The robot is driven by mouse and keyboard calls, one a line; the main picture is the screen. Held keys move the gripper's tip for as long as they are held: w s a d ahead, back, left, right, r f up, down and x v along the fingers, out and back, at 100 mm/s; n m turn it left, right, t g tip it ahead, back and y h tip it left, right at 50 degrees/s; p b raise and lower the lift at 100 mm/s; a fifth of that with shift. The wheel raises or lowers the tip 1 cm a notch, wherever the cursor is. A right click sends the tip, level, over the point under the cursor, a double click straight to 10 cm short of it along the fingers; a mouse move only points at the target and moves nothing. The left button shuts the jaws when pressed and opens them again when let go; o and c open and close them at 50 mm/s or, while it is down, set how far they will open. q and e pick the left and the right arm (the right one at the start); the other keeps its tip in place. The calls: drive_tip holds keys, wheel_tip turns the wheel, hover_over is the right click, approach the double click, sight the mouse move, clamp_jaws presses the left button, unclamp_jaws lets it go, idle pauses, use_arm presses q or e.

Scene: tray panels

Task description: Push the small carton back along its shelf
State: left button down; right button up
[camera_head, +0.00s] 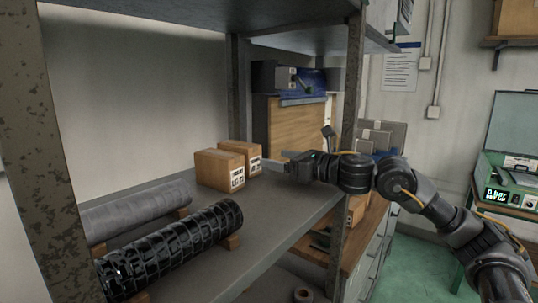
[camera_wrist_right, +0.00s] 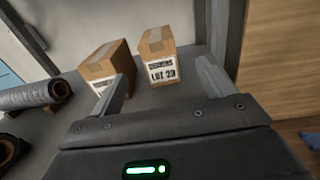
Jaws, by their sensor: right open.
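Two brown cardboard cartons with printed white labels stand upright side by side on the grey shelf (camera_head: 268,205). The left carton (camera_head: 219,169) also shows in the right wrist view (camera_wrist_right: 106,62). The right carton (camera_head: 243,150), partly behind the left one in the head view, shows a "LOT 29" label in the wrist view (camera_wrist_right: 157,56). I cannot tell for certain which is the small carton. My right gripper (camera_head: 272,165) is open and empty above the shelf. In the wrist view (camera_wrist_right: 164,70) the right carton stands ahead between its fingers, with no clear contact. My left gripper is out of view.
A black wrapped roll (camera_head: 175,248) and a grey roll (camera_head: 140,210) lie on the shelf at left. Metal posts (camera_head: 347,130) and an upper shelf frame the space. Bare shelf lies in front of the cartons.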

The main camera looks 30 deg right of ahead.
sight(256, 153)
drive_tip(key=shift+s+r, duration=0.15)
drive_tip(key=shift+w+a+r+p, duration=0.25)
drive_tip(key=shift+w+a+p, duration=0.25)
drive_tip(key=shift+w, duration=0.15)
drive_tip(key=p+x, duration=0.3)
drive_tip(key=x, duration=0.5)
drive_tip(key=shift+d+f, duration=0.1)
drive_tip(key=shift+w+f, duration=0.15)
drive_tip(key=shift+w, duration=0.45)
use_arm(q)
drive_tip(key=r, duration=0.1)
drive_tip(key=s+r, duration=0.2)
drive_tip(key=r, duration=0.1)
use_arm(e)
drive_tip(key=c, duration=1.2)
drive_tip(key=shift+s, duration=0.1)
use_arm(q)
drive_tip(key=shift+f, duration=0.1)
use_arm(e)
drive_tip(key=shift+f, duration=0.1)
